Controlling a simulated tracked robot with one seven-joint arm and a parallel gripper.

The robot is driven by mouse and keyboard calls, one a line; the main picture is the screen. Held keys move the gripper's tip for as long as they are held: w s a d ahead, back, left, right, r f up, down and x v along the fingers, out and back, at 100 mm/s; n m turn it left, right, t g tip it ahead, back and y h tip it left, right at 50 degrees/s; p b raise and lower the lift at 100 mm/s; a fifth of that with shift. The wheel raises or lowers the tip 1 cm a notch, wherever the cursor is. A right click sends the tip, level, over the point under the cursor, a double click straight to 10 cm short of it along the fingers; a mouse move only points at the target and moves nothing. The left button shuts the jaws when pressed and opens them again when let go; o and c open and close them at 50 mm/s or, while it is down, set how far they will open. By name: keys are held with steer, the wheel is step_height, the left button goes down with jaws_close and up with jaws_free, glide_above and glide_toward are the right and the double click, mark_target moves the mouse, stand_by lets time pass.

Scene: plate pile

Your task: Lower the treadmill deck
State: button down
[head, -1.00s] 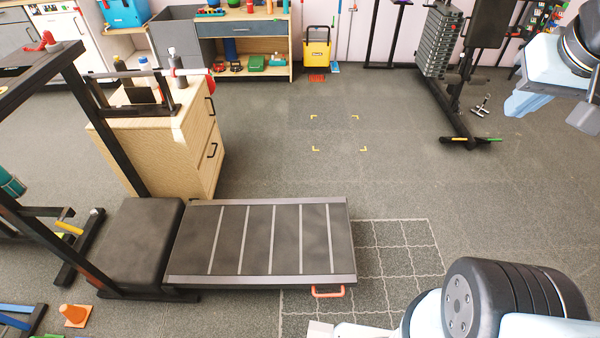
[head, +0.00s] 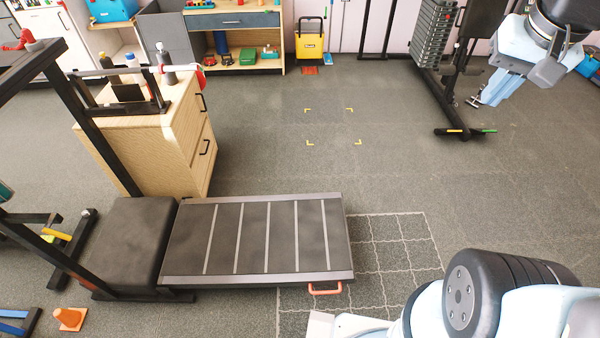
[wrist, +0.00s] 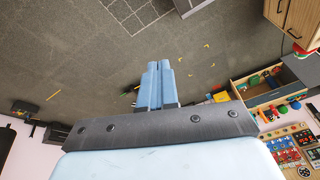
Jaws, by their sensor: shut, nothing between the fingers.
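The treadmill deck (head: 252,240) lies flat and low on the floor in the head view, dark with pale cross stripes and grey side rails. An orange-red handle (head: 325,288) sticks out at its near right corner. The treadmill's motor housing (head: 130,245) and black upright frame stand at its left. My gripper (wrist: 156,84) shows in the wrist view with its blue fingers together and nothing between them. In the head view, part of my arm (head: 515,60) is at the upper right, well away from the deck and handle.
A wooden drawer cabinet (head: 190,150) stands behind the treadmill. A weight-stack machine (head: 432,45) is at the back right. An orange cone (head: 70,318) is at the lower left.

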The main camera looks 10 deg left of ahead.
steer(key=w+a+f+m+g+y, duration=0.3)
steer(key=w+a+f+m+g, duration=0.15)
steer(key=f, duration=0.45)
steer(key=w+a+f+m+g+y, duration=0.2)
steer(key=w+a+f+m+g, duration=0.1)
steer(key=w+a+f+g, duration=0.4)
steer(key=w+a+f+m+g+y, duration=0.2)
steer(key=w+a+f+m+y, duration=0.15)
steer(key=f, duration=0.65)
steer(key=s+a+f+m+t+y, duration=0.1)
steer(key=a+f+m+y, duration=0.3)
steer(key=f+m+y, duration=0.45)
steer(key=s+a+f+m+t+y, duration=0.1)
steer(key=a+f+m+t+y, duration=0.15)
steer(key=f+m, duration=0.65)
steer(key=s+a+f+m+t+y, duration=0.1)
steer(key=a+f+m+y, duration=0.4)
steer(key=f, duration=0.8)
steer(key=s+a+r+n, duration=0.1)
steer(key=s+a+r, duration=0.1)
steer(key=a+r, duration=0.6)
steer(key=shift+s+a+r+n+g, duration=0.35)
steer(key=shift+s+a+r+g, duration=0.05)
steer(key=shift+r, duration=0.35)
steer(key=shift+f+y, duration=0.15)
steer(key=shift+y, duration=0.1)
